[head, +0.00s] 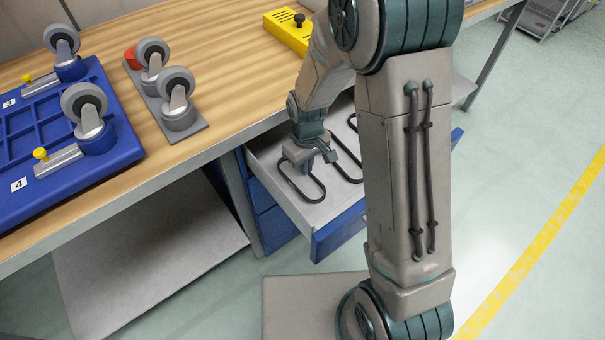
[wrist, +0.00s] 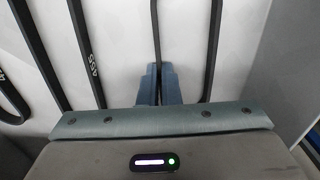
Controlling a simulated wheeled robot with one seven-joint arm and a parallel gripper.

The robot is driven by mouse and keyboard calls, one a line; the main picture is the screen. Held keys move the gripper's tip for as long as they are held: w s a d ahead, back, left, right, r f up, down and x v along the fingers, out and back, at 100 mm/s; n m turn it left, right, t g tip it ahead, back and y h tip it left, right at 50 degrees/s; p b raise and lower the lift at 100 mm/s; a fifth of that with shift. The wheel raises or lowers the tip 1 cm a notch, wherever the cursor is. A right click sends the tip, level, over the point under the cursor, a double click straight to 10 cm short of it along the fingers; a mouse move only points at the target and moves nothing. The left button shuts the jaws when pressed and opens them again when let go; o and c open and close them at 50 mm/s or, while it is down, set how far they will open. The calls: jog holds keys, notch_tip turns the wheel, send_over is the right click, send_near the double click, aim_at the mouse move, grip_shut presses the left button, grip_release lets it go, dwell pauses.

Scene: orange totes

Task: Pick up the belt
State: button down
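Black belts lie in the open drawer. In the head view one belt loop (head: 315,199) lies beneath and left of my gripper (head: 322,157), and another belt (head: 347,149) is to its right, partly hidden by my arm. In the wrist view the two blue-grey fingers of my gripper (wrist: 161,84) are close together. One strand of a belt (wrist: 156,35) runs down between them, and the fingers appear shut on it. The other strand of that loop (wrist: 213,45) passes right of the fingers. The belt still lies low in the drawer.
In the wrist view a neighbouring belt with a printed number (wrist: 85,50) lies to the left. The blue drawer front (head: 340,232) and the wooden tabletop (head: 225,75) border the space. A blue tray (head: 112,150) and grey casters (head: 180,118) stand on the table.

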jog(key=shift+r, duration=0.1)
notch_tip(320, 180, up, 10)
jog(key=p, duration=0.1)
dwell(0.7)
